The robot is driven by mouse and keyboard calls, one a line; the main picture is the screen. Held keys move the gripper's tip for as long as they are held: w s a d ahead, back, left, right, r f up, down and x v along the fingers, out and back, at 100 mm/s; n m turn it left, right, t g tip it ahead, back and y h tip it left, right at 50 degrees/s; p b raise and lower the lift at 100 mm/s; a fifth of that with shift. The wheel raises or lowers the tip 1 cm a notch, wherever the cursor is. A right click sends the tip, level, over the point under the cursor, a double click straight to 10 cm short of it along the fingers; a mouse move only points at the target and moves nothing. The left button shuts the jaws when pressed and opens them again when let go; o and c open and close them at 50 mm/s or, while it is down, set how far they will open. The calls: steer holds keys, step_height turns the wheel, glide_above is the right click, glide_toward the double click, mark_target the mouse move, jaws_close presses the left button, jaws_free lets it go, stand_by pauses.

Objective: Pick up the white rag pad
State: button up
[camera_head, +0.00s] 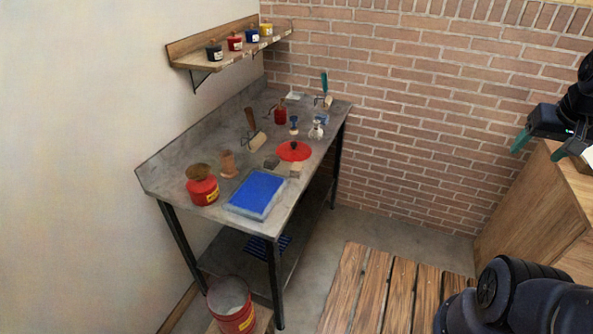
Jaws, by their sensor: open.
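A small flat white thing, which looks like the white rag pad (296,95), lies at the far end of the grey metal bench (215,148), near the brick wall. It is too small to make out its folds or edges. My gripper (539,150) is at the right edge of the view, high over the floor beside a wooden cabinet. Its two teal fingertips are apart with nothing between them. It is well to the right of the bench and far from the white pad.
Near the pad stand a red can (280,115), a roller with a teal handle (325,90) and a glass bottle (316,130). A red lid (293,151) and blue tray (257,194) lie nearer. A shelf (225,54) overhangs the back left. A slatted wooden surface (375,290) stands in front.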

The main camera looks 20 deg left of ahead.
steer(key=w+a+n+g, duration=0.2)
steer(key=w+a+n, duration=0.6)
steer(key=w+a, duration=0.95)
steer(key=n+g, duration=0.3)
steer(key=n, duration=0.7)
glide_above(296, 165)
step_height(296, 165, down, 24)
step_height(296, 165, down, 10)
steer(key=shift+d+f, duration=0.1)
steer(key=shift+f, duration=0.15)
steer(key=shift+c, duration=0.5)
steer(key=c, duration=0.6)
